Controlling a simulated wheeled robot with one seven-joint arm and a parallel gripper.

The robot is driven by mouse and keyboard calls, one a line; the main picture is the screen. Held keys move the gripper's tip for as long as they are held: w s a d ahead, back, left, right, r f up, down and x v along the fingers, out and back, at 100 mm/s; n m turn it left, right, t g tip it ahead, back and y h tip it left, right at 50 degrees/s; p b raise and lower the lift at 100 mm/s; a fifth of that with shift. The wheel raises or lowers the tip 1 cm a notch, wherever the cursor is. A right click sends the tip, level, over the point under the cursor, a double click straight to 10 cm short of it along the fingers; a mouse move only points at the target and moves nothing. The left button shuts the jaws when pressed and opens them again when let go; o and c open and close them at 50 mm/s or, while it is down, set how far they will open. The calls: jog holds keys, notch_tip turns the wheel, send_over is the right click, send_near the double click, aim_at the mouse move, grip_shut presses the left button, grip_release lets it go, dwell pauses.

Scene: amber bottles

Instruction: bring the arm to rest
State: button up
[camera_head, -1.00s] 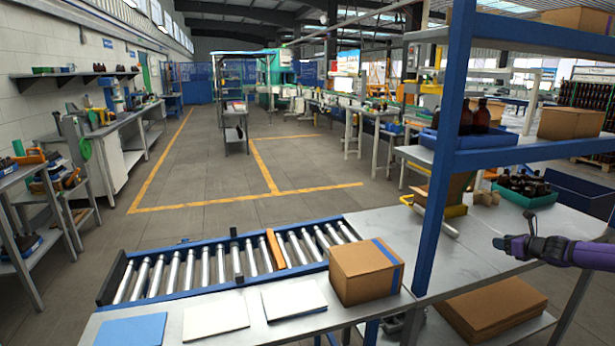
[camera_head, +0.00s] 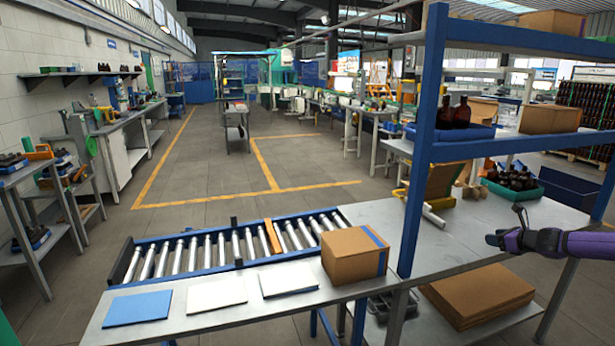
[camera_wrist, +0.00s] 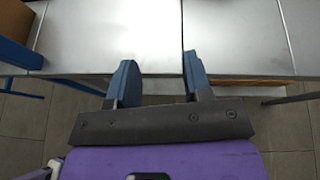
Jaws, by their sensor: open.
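My gripper (camera_head: 492,240) is at the right of the head view, at the end of my purple arm, by the front edge of the metal bench (camera_head: 462,236). In the wrist view my gripper (camera_wrist: 157,75) shows two blue-grey fingers spread apart with nothing between them. Its fingertips lie over the front edge of the bench top (camera_wrist: 110,40), and floor shows below that edge. I cannot tell the exact height above the bench.
A blue shelf post (camera_head: 423,140) stands left of my gripper. A cardboard box (camera_head: 354,256) sits beside the roller conveyor (camera_head: 215,248). A green tray of dark bottles (camera_head: 512,190) is behind my gripper. Amber bottles (camera_head: 461,113) stand in a blue bin. Flat cardboard (camera_head: 478,297) lies below.

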jog(key=s+a+r+n+g, duration=0.35)
jog(key=a+r+n, duration=0.35)
jog(key=a, duration=0.4)
jog(key=s+a+r+n+g, duration=0.2)
jog(key=s+a+r+n, duration=0.3)
jog(key=a, duration=0.6)
jog(key=s+a+r+n+g, duration=0.2)
jog(key=s+a+r+n, duration=0.1)
jog(key=a+r+n, duration=0.6)
jog(key=s+a+r+n+h, duration=0.25)
jog(key=s+a+r, duration=0.2)
jog(key=s, duration=0.45)
jog(key=s+a+r+n+h, duration=0.1)
jog(key=s+a+r+n, duration=0.3)
jog(key=s, duration=0.4)
jog(key=s+r+n, duration=0.2)
jog(key=s, duration=0.8)
jog(key=s+r+n, duration=0.1)
jog(key=s+n, duration=0.1)
jog(key=s, duration=0.7)
jog(key=shift+s+d+r, duration=0.25)
jog(key=shift+s+r, duration=0.1)
